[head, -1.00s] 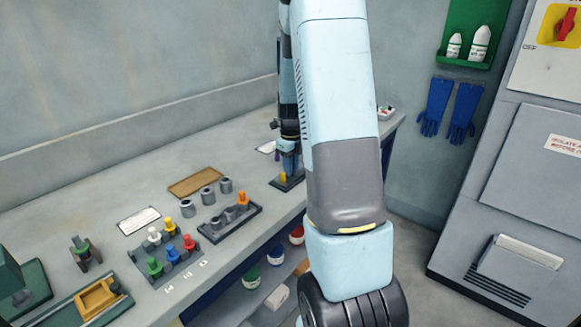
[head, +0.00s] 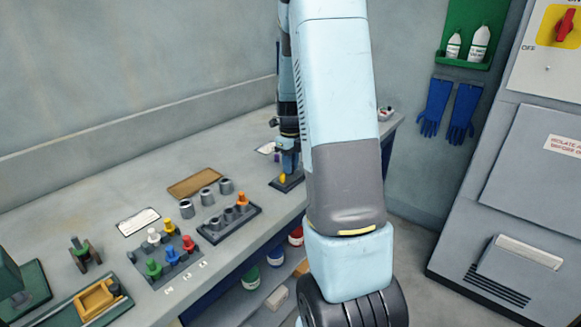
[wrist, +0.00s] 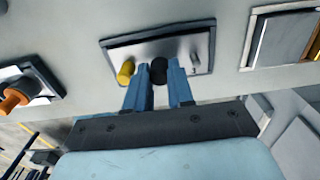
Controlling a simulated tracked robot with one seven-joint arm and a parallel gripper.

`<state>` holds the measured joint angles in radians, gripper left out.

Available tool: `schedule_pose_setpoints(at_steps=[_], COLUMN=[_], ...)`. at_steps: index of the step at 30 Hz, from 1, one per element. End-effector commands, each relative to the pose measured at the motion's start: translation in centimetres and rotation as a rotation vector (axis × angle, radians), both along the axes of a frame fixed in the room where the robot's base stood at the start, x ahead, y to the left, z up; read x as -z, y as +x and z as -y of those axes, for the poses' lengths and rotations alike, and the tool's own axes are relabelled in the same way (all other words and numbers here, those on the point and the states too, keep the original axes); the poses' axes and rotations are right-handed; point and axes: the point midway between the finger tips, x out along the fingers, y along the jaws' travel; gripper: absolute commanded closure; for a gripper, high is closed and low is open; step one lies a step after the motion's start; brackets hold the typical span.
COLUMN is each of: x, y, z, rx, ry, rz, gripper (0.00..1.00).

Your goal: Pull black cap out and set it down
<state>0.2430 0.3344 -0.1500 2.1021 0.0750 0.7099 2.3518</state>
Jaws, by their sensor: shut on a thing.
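The black cap (wrist: 159,68) shows in the wrist view between the two blue fingers of my gripper (wrist: 160,82). My gripper is shut on it. The cap is over a small dark rack (wrist: 195,40); I cannot tell whether it is still seated or lifted. A yellow cap (wrist: 125,73) stands beside it on the left, near the finger. In the head view my gripper (head: 290,168) is at the dark rack (head: 293,186), with the yellow cap (head: 282,178) showing. The black cap is not distinct there.
A dark rack (head: 213,239) with grey posts and an orange cap (head: 242,198) stands to the left. Nearer is a rack of coloured caps (head: 153,270). Grey cylinders (head: 207,197) and a brown mat (head: 190,187) lie behind. The bench's back strip is clear.

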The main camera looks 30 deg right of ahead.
Motion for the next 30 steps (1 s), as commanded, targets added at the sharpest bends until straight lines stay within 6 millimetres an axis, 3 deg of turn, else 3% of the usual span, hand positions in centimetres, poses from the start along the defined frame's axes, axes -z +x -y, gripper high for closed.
schedule_pose_setpoints(at_steps=[30], x=[-3.2], y=[0.0], z=[0.0], rx=[0.000], ry=[-0.001], rz=[0.001], gripper=[1.00])
